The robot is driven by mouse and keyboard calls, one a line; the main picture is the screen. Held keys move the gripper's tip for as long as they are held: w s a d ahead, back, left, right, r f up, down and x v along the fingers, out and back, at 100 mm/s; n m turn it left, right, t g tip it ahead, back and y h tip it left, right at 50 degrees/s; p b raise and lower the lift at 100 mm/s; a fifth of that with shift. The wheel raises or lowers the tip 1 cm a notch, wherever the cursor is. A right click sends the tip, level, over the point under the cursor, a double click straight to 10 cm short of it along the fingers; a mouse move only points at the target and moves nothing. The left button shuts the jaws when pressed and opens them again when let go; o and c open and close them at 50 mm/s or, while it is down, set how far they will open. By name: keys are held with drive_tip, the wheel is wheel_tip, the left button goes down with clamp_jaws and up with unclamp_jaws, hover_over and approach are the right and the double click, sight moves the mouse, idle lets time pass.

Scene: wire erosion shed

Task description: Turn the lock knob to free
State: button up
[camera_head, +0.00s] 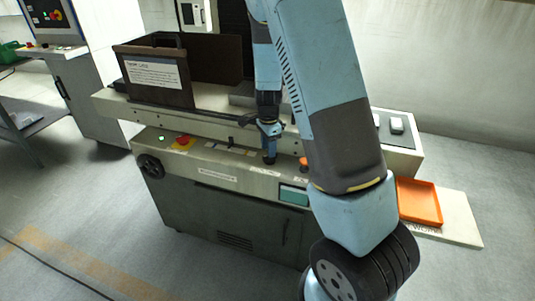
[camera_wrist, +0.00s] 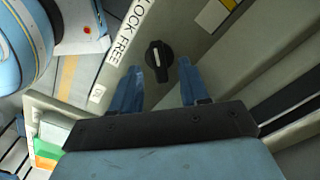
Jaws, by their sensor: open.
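The lock knob (camera_wrist: 158,57) is black and round with a white pointer line, on a light machine panel in the wrist view. Its line runs roughly up and down in the picture. Which word it marks I cannot tell. A white label (camera_wrist: 128,32) reading "LOCK FREE" lies along its left side. My gripper (camera_wrist: 158,66) is open, its two blue fingers pointing at the panel, with the knob showing between and just beyond their tips. I see no clear contact. In the head view my gripper (camera_head: 269,157) points down at the machine's front panel, where I cannot make out the knob.
A dark open tank (camera_head: 155,86) stands behind. An orange tray (camera_head: 418,203) lies at right.

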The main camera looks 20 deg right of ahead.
drive_tip(key=shift+f, duration=1.6)
drive_tip(key=shift+c, duration=0.3)
clamp_jaws()
drive_tip(key=shift+a, duration=0.1)
drive_tip(key=shift+r, duration=0.1)
